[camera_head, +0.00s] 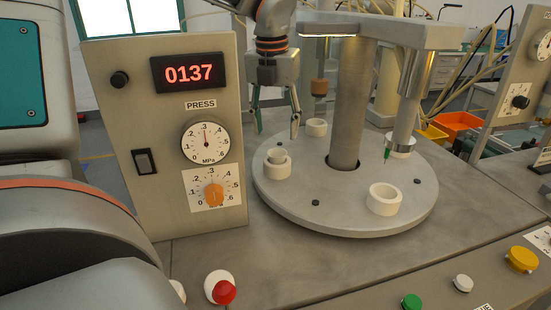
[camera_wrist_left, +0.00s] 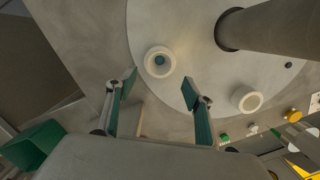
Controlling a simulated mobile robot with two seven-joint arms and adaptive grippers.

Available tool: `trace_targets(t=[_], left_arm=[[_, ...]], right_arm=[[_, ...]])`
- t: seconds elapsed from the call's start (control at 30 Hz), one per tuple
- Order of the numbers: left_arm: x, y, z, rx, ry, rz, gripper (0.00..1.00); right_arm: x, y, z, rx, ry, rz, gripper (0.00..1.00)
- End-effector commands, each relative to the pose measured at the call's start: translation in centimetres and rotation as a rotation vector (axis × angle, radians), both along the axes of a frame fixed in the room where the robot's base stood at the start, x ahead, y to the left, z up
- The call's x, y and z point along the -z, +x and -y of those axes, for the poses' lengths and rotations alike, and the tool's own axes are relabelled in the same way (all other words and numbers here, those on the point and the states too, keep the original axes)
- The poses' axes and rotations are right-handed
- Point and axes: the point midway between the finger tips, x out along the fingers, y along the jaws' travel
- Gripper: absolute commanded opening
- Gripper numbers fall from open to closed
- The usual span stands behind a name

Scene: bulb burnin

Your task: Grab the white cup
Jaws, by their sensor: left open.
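Several white ring-shaped cups sit on the round grey turntable (camera_head: 330,215). The left cup (camera_head: 277,170) holds a smaller pale round piece. Another cup (camera_head: 384,199) is at the front right, one (camera_head: 316,128) is behind and one (camera_head: 400,144) is under the right-hand cylinder. My left gripper (camera_head: 276,133) hangs over the turntable's left rear side, open and empty, above and behind the left cup. In the left wrist view, a white cup (camera_wrist_left: 158,61) with a dark centre lies just beyond the gap between the open fingers (camera_wrist_left: 158,88). A second cup (camera_wrist_left: 246,98) is right of them. My right gripper is out of view.
A thick grey column (camera_head: 352,105) rises from the turntable and carries an overhead arm (camera_head: 385,30). A press panel (camera_head: 165,140) reading 0137 stands close on the left. Buttons, including a red one (camera_head: 223,291) and a yellow one (camera_head: 521,259), line the front edge.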

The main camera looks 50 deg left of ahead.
Motion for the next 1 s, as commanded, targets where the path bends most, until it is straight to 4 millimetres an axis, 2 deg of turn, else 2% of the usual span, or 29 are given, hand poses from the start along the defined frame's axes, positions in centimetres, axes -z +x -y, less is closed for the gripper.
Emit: trace_targets(t=[0.03, 0.27, 0.5, 0.83, 0.97, 1.0], left_arm=[[0.8, 0.0, 0.0, 0.001, 0.0, -0.007, 0.52], [3.2, 0.4, -0.3, -0.001, 0.0, -0.007, 0.52], [6.5, 0.9, -0.7, 0.0, -0.001, -0.008, 0.52], [7.0, 1.1, -0.7, 0.0, -0.001, -0.003, 0.52], [7.0, 1.1, -0.7, 0.0, -0.001, -0.003, 0.24], [7.0, 1.1, -0.7, 0.0, -0.001, -0.003, 0.24]], right_arm=[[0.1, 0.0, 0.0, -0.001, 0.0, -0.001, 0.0], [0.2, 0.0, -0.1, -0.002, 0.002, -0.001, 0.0], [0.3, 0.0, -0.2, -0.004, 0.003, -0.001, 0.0], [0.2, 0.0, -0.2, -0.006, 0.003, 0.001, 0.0], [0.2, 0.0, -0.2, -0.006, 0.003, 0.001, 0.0], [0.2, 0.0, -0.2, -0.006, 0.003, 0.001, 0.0]])
